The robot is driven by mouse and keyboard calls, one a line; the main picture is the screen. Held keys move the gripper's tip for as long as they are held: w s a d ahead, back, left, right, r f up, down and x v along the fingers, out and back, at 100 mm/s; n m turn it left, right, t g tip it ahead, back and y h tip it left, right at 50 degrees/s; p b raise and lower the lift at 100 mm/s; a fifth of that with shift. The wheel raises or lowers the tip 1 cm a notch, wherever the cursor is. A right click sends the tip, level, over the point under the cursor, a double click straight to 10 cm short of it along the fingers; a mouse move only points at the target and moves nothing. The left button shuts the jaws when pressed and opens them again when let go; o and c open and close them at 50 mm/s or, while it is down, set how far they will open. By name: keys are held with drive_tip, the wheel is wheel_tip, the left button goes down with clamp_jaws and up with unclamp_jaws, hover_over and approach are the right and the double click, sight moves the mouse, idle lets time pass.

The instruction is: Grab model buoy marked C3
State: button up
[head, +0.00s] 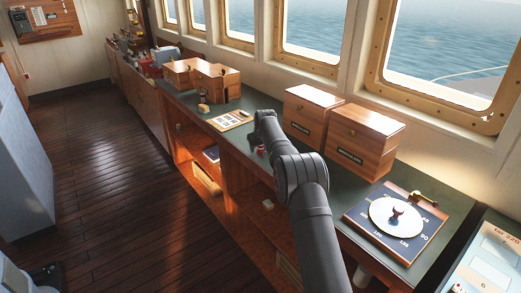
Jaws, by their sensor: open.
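My arm reaches from the bottom edge up over the green counter. My gripper (254,141) is small and dark at its far end, open, with its fingers hard to make out. A small red and white object (261,150) stands on the counter right beside it, partly covered by my arm; it may be a model buoy. I cannot see any C3 mark on it, and whether the gripper touches it is unclear. Nothing else in view is clearly a buoy.
Two wooden boxes (361,140) stand to the right of my arm by the windows. A blue board with a white dial (396,217) lies nearer. A paper chart card (231,120), a small wooden item (203,105) and more wooden boxes (213,82) are farther left. Open shelves lie below.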

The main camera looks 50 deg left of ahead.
drive_tip(key=shift+a+f, duration=0.1)
drive_tip(key=shift+f, duration=0.05)
drive_tip(key=c, duration=1.1)
